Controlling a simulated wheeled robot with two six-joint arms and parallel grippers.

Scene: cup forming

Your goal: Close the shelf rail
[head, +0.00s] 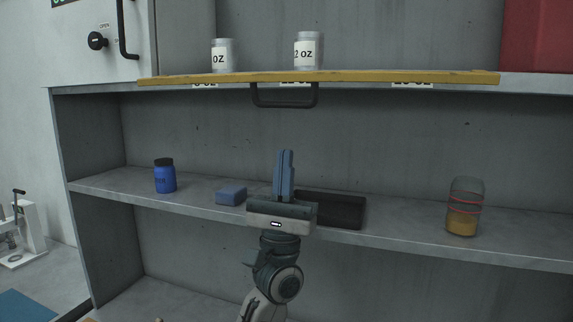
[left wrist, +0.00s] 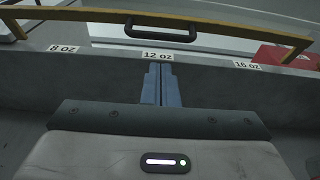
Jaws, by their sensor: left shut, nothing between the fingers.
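The shelf rail (head: 200,79) is a yellow bar running across the front of the upper shelf. Its black handle (head: 284,104) hangs below its middle. In the left wrist view the rail (left wrist: 235,25) crosses the top, with the handle (left wrist: 160,36) at its centre, and its ends bend toward the shelf. My left gripper (head: 285,154) is shut and empty, its blue fingers pointing up below the handle, apart from it. In the left wrist view the fingertips (left wrist: 160,68) lie below the handle, near the 12 oz label. My right gripper is not in view.
Two clear labelled jars (head: 223,57) (head: 308,52) stand on the upper shelf, behind the rail. The lower shelf holds a blue bottle (head: 165,178), a blue sponge (head: 231,195), a black tray (head: 340,211) and a banded jar (head: 464,207). A red box (head: 540,38) is upper right.

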